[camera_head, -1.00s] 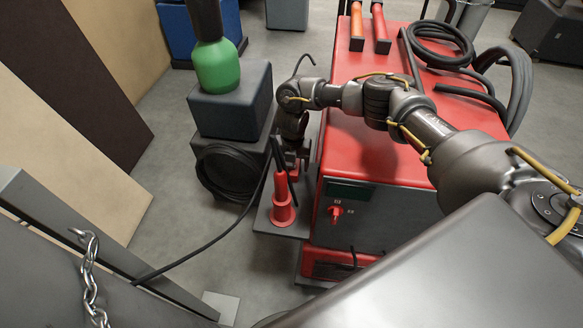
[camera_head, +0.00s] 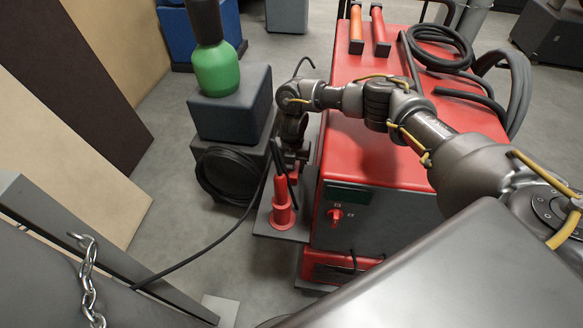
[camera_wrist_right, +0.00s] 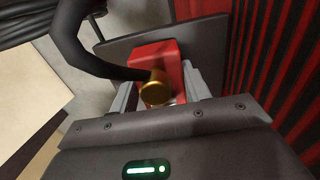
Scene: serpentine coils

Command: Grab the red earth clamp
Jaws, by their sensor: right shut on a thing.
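The red earth clamp (camera_wrist_right: 168,53) shows in the right wrist view as a red block with a brass end and a thick black cable. My right gripper (camera_wrist_right: 165,88) has a grey finger on each side of the block and is shut on it. In the head view the right gripper (camera_head: 293,163) points down just behind a red conical piece (camera_head: 281,208) on a dark ledge beside the red machine. The gripper and the cone hide most of the clamp there. My left gripper is in neither view.
The red machine (camera_head: 375,165) stands right of the gripper, under my right arm. A dark box with a green-bodied cylinder (camera_head: 217,68) and coiled black cable (camera_head: 226,175) stands left. A black cable (camera_head: 205,248) runs toward the grey frame and chain (camera_head: 88,275). Grey floor shows between.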

